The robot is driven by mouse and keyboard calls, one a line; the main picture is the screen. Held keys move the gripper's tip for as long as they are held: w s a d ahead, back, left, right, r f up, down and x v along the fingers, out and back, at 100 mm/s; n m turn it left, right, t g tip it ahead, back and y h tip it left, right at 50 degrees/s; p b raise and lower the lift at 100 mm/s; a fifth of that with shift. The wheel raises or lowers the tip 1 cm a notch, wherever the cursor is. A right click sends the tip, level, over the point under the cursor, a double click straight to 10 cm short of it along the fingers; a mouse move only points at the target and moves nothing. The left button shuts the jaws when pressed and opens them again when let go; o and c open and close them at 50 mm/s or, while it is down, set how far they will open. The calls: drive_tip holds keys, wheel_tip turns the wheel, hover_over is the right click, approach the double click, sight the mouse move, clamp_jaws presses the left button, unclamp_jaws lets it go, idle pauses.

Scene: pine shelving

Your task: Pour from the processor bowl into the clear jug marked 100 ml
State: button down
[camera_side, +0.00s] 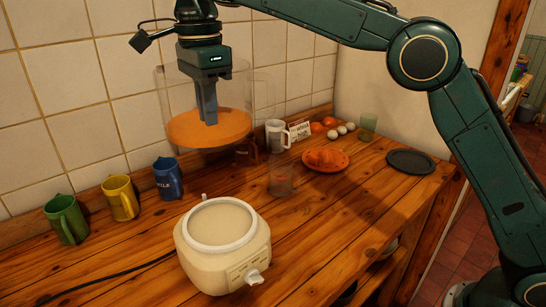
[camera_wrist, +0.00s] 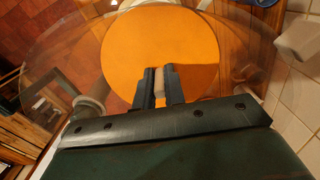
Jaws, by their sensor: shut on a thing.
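The clear processor bowl (camera_side: 178,95) hangs in the air, roughly level, above and behind the cream processor base (camera_side: 222,262). Orange contents (camera_side: 182,131) cover its bottom; they also show in the wrist view (camera_wrist: 160,35). My gripper (camera_side: 208,120) reaches down inside the bowl. In the wrist view my gripper (camera_wrist: 160,88) is shut on a pale post in the bowl's middle. A small clear jug (camera_side: 281,181) stands on the counter, to the right of and below the bowl. Its marking is too small to read.
Blue (camera_side: 167,178), yellow (camera_side: 121,198) and green (camera_side: 66,219) mugs line the wall at left. Behind the jug are a white mug (camera_side: 277,136), a card (camera_side: 300,130) and an orange plate (camera_side: 344,164). A dark plate (camera_side: 411,161) lies right. The counter's front right is clear.

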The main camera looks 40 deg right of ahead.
drive_tip(key=w+d+f+n, duration=0.6)
drive_tip(key=w+d+n, duration=0.2)
drive_tip(key=d+n, duration=0.4)
drive_tip(key=w+d+f+n, duration=0.7)
drive_tip(key=d+n, duration=0.5)
drive_tip(key=n, duration=0.4)
drive_tip(key=shift+w+d+f+t, duration=0.25)
drive_tip(key=shift+w+t, duration=0.15)
drive_tip(key=shift+w, duration=0.45)
drive_tip(key=shift+w+f, duration=0.1)
drive_tip(key=shift+f, duration=0.2)
drive_tip(key=shift+w+f+t, duration=0.25)
drive_tip(key=shift+f+t, duration=0.4)
drive_tip(key=shift+t, duration=0.15)
drive_tip(key=shift+w+r+t, duration=0.5)
drive_tip(key=shift+r+t, duration=0.15)
drive_tip(key=shift+t, duration=0.55)
idle(2.0)
